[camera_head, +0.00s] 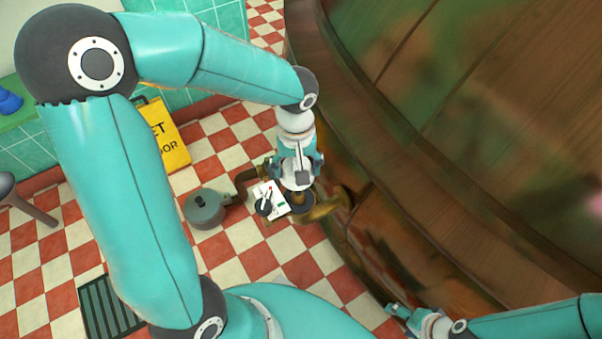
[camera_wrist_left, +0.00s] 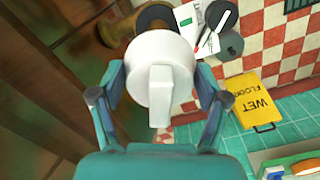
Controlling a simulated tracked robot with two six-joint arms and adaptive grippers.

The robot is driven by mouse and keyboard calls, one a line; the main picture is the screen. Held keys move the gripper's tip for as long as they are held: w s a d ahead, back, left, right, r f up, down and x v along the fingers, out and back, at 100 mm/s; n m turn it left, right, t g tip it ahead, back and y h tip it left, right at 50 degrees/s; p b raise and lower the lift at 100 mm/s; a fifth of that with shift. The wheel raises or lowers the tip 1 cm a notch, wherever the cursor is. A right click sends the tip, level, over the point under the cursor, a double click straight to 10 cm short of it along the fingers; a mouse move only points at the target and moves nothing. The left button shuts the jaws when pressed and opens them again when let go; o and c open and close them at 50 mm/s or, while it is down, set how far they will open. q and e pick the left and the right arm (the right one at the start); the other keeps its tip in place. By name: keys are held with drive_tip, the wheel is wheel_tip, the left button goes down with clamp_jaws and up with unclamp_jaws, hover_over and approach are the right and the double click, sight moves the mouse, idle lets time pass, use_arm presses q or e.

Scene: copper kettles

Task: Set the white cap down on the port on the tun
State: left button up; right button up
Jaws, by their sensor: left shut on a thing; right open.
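The white cap (camera_wrist_left: 160,78) is round with a raised bar grip, and my left gripper (camera_head: 297,176) is shut on it. The two fingers clasp it from both sides in the left wrist view. A brass pipe (camera_head: 326,206) comes out of the tun (camera_head: 440,130) and ends in a dark round opening (camera_wrist_left: 154,14), which looks like the port. The cap hides part of that opening in the left wrist view and appears apart from it. My left gripper hangs over the pipe's end in the head view. My right gripper (camera_head: 401,317) is open and empty low beside the tun.
A white panel (camera_head: 272,199) with a dark dial and a grey-green round unit (camera_head: 206,209) stand beside the pipe. A yellow wet-floor sign (camera_head: 168,137) stands by the tiled wall. A floor grate (camera_head: 110,307) lies at lower left. The checkered floor around is mostly clear.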

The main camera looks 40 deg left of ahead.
sight(298, 194)
use_arm(q)
wheel_tip(298, 194, down, 10)
drive_tip(key=b, duration=0.7)
drive_tip(key=shift+b, duration=0.3)
drive_tip(key=shift+f+b, duration=0.25)
drive_tip(key=shift+b, duration=0.05)
drive_tip(key=shift+w+f+b, duration=0.1)
drive_tip(key=shift+f+b, duration=0.35)
drive_tip(key=shift+b, duration=0.15)
drive_tip(key=o, duration=1.1)
drive_tip(key=shift+r, duration=0.1)
